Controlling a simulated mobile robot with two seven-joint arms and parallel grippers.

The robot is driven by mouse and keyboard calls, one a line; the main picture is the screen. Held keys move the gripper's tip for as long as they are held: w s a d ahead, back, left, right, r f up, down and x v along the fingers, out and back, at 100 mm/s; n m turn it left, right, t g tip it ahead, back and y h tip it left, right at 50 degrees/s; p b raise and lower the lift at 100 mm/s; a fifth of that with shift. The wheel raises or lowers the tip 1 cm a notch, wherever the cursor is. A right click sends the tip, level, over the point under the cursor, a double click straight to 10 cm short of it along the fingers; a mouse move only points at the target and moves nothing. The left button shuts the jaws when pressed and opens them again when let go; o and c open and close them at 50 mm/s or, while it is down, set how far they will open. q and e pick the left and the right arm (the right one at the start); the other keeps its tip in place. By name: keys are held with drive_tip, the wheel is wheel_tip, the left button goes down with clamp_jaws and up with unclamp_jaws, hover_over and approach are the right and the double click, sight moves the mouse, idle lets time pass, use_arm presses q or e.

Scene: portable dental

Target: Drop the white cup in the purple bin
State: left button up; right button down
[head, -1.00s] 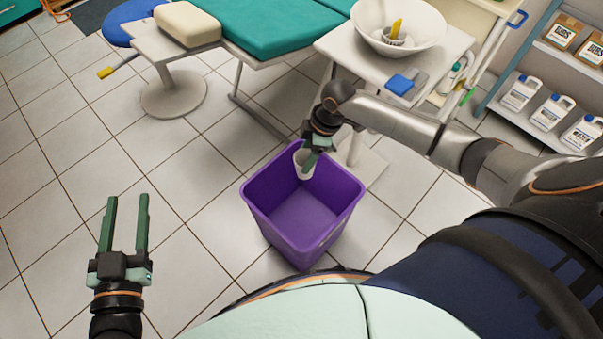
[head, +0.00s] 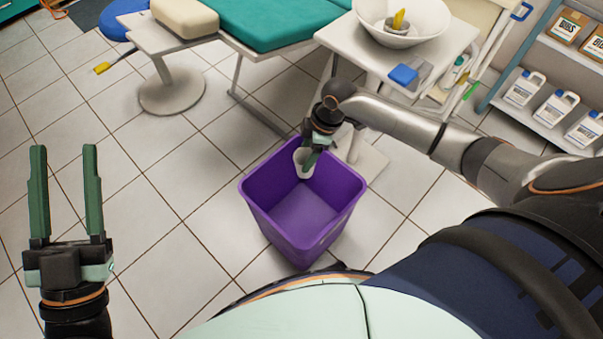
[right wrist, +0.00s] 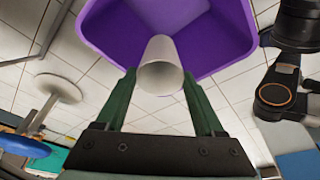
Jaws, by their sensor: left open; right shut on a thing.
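The white cup (head: 304,160) is held by my right gripper (head: 311,155) above the far edge of the purple bin (head: 257,208). In the right wrist view the cup (right wrist: 161,68) is between the two green fingers of the right gripper (right wrist: 160,85). The purple bin (right wrist: 97,30) lies beyond it there, with its open inside facing the cup. The bin stands on the tiled floor and looks empty. My left gripper (head: 66,180) is open and empty over the floor at the left.
A white side table (head: 440,50) with a bowl (head: 400,35) and a blue item (head: 403,75) stands behind the bin. A teal dental chair (head: 275,22) is at the back. A shelf (head: 545,125) with jugs is at the right.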

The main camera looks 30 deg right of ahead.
drive_tip(key=shift+f+b, duration=1.25)
drive_tip(key=shift+b, duration=0.25)
use_arm(q)
drive_tip(key=s+m+h, duration=0.1)
drive_tip(key=s+r+m+h, duration=0.1)
drive_tip(key=h, duration=0.1)
drive_tip(key=s+r+m+h, duration=0.1)
drive_tip(key=s+h, duration=0.1)
drive_tip(key=shift+d+r, duration=0.25)
drive_tip(key=shift+d, duration=0.15)
use_arm(e)
drive_tip(key=shift+f, duration=0.1)
use_arm(q)
drive_tip(key=shift+r, duration=0.1)
use_arm(e)
unclamp_jaws()
